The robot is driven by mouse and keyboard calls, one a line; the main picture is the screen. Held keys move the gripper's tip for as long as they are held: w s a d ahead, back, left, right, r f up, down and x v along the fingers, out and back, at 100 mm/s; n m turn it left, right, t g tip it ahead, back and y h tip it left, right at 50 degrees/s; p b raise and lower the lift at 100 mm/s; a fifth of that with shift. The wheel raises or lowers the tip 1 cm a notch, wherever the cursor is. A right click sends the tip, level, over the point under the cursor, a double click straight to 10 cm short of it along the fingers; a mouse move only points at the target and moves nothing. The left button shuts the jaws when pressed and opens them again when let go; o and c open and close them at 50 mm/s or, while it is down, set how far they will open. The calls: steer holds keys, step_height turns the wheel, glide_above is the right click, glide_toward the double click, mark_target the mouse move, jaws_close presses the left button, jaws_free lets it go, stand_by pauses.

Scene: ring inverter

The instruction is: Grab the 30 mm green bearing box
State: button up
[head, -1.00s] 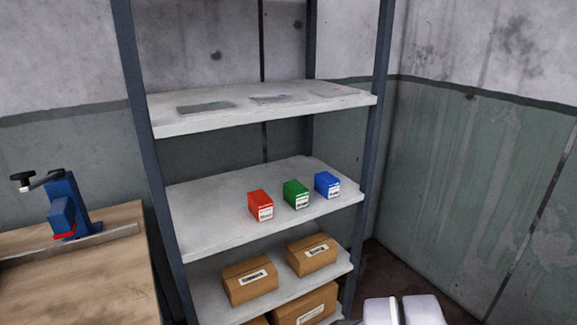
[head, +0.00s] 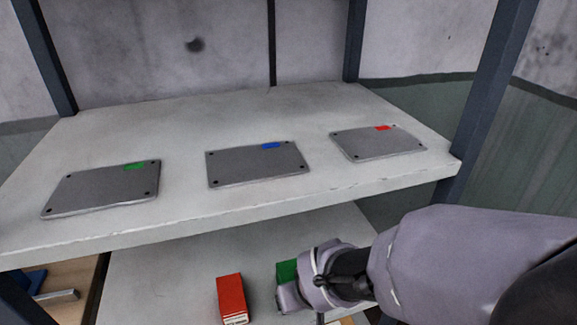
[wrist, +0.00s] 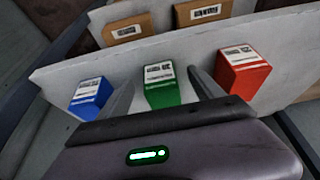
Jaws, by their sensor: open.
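The green bearing box (wrist: 161,84) stands on the middle shelf between the red box (wrist: 241,70) and the blue box (wrist: 91,95) in the wrist view. My gripper (wrist: 158,85) is open, with one finger on each side of the green box. I cannot tell whether the fingers touch it. In the head view, my arm hides most of the green box (head: 287,271), and only a green patch shows beside my wrist. The red box (head: 231,299) is to its left there. The blue box is hidden in the head view.
The upper shelf (head: 300,205) spans the head view above my wrist. It bears three flat grey plates with green (head: 100,190), blue (head: 258,165) and red (head: 378,144) marks. Cardboard boxes (wrist: 125,30) stand on a lower shelf. A shelf post (head: 475,110) rises at the right.

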mark_target(293, 276)
steer(key=w, duration=0.2)
steer(key=w+a+f+b, duration=0.1)
steer(key=w, duration=0.1)
steer(key=w+f+b, duration=0.1)
steer(key=w, duration=0.1)
steer(key=shift+w+a, duration=0.15)
steer(key=shift+a, duration=0.15)
steer(key=shift+r, duration=0.15)
steer(key=shift+c, duration=0.3)
jaws_close()
